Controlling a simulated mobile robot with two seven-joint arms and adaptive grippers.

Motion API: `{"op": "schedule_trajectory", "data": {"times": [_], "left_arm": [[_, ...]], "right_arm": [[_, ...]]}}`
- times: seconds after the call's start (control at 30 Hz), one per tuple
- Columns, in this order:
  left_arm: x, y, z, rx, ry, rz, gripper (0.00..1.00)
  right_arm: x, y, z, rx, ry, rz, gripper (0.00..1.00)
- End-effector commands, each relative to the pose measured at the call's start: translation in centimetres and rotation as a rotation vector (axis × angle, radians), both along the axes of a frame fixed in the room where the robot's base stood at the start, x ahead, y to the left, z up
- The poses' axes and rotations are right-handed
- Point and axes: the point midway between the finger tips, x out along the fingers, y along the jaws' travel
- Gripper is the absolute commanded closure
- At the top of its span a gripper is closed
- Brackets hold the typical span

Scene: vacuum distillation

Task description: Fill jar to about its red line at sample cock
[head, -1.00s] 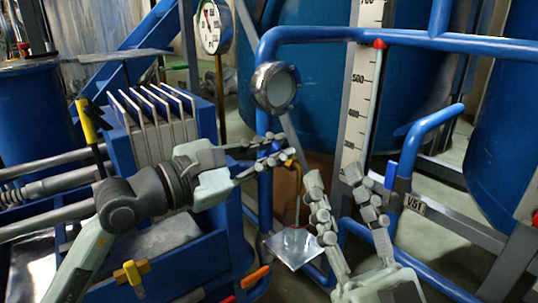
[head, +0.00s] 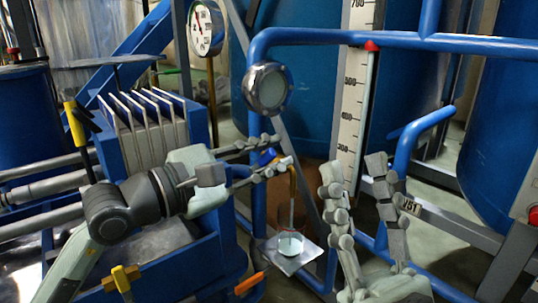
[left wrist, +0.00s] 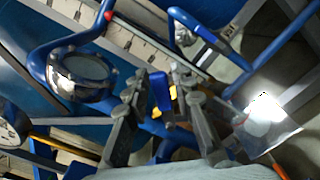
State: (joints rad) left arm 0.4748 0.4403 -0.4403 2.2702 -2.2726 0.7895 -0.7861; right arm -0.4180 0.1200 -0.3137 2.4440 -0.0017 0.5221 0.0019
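The clear jar (head: 290,243) stands on a small metal plate (head: 287,263) and holds pale liquid in its lower part. A faint reddish line shows on its wall above the liquid. A pale stream runs down from the brass spout (head: 292,180) of the sample cock into the jar. My left gripper (head: 278,153) has its fingers parted either side of the cock's blue handle (head: 266,157); the handle also shows between the fingers in the left wrist view (left wrist: 161,88). Contact is unclear. My right gripper (head: 354,172) is open and empty, right of the jar.
A blue pipe frame (head: 400,39) with a round sight glass (head: 267,88) surrounds the cock. A level scale (head: 350,100) stands behind. A blue finned unit (head: 150,125) and a pressure gauge (head: 205,28) are at left.

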Motion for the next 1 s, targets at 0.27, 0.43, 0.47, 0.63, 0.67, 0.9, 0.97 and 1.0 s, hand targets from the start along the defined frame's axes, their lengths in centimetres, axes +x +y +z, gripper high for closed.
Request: {"op": "schedule_trajectory", "data": {"times": [0.27, 0.43, 0.47, 0.63, 0.67, 0.9, 0.97, 1.0], "left_arm": [[0.0, 0.0, 0.0, 0.0, 0.001, -0.001, 0.64], [-0.3, 0.5, -0.1, 0.001, 0.002, 0.001, 0.64], [-0.5, 0.8, -0.1, 0.001, 0.002, 0.001, 0.64], [-2.3, 3.3, -0.2, 0.005, 0.003, 0.003, 0.64], [-2.7, 3.9, -0.3, 0.005, 0.003, 0.003, 0.64], [-5.6, 7.8, -0.2, 0.006, 0.004, 0.001, 0.64], [-6.1, 8.5, -0.3, 0.003, 0.005, 0.003, 0.64], [-6.4, 8.9, -0.2, 0.003, 0.005, 0.002, 0.64]], "right_arm": [[0.0, 0.0, 0.0, 0.0, 0.001, 0.0, 0.6], [0.0, 0.0, 0.0, 0.001, 0.001, 0.0, 0.6], [0.0, 0.0, 0.0, 0.001, 0.001, 0.0, 0.6], [0.0, 0.0, 0.0, 0.0, 0.001, 0.0, 0.6], [0.0, 0.0, 0.0, 0.0, 0.001, 0.001, 0.6], [0.0, 0.0, 0.0, 0.0, 0.001, 0.0, 0.6], [0.0, 0.0, 0.0, 0.0, 0.001, 0.0, 0.6], [0.0, 0.0, 0.0, 0.0, 0.001, 0.0, 0.6]]}}
